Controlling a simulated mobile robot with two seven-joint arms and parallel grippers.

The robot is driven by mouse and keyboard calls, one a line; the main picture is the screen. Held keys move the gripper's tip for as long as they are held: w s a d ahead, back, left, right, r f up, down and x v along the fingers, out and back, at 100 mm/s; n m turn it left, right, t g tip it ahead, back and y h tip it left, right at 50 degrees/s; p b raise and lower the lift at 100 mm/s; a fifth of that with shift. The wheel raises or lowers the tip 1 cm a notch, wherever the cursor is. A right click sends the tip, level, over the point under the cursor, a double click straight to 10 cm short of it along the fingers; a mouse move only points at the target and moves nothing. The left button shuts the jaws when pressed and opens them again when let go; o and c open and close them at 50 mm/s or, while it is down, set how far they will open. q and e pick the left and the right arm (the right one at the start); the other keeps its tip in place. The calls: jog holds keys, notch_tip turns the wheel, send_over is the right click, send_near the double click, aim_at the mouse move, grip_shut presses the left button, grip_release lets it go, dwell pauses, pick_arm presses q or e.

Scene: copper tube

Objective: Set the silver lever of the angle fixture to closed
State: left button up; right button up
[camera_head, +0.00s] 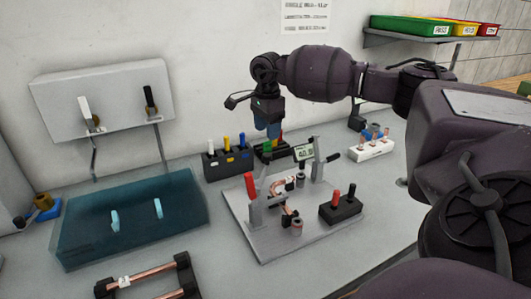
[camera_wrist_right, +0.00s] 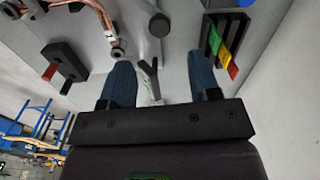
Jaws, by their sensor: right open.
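The angle fixture stands on a grey base plate (camera_head: 265,245), with a small display (camera_head: 303,152) reading about 60 at its back. A silver upright piece (camera_head: 318,163) with a black-tipped handle (camera_head: 332,157) is at its right; I take this for the silver lever. A bent copper tube (camera_head: 283,187) sits mid-fixture and also shows in the right wrist view (camera_wrist_right: 98,12). My right gripper (camera_head: 268,131) is open and empty above the fixture's back edge. Its blue fingers are apart in the right wrist view (camera_wrist_right: 163,82), where a forked grey piece (camera_wrist_right: 150,80) shows between them. My left gripper is not in view.
A red-handled clamp (camera_head: 250,187) and a black block with red and black handles (camera_head: 340,208) stand on the plate. A black holder (camera_head: 228,164) is behind left, a white rack (camera_head: 371,149) behind right. A teal tray (camera_head: 75,252) is left. My right arm covers the right side.

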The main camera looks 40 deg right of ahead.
aim_at(267, 154)
notch_tip(267, 154, down, 8)
jog(key=shift+f, duration=0.15)
dwell(0.4)
grip_shut()
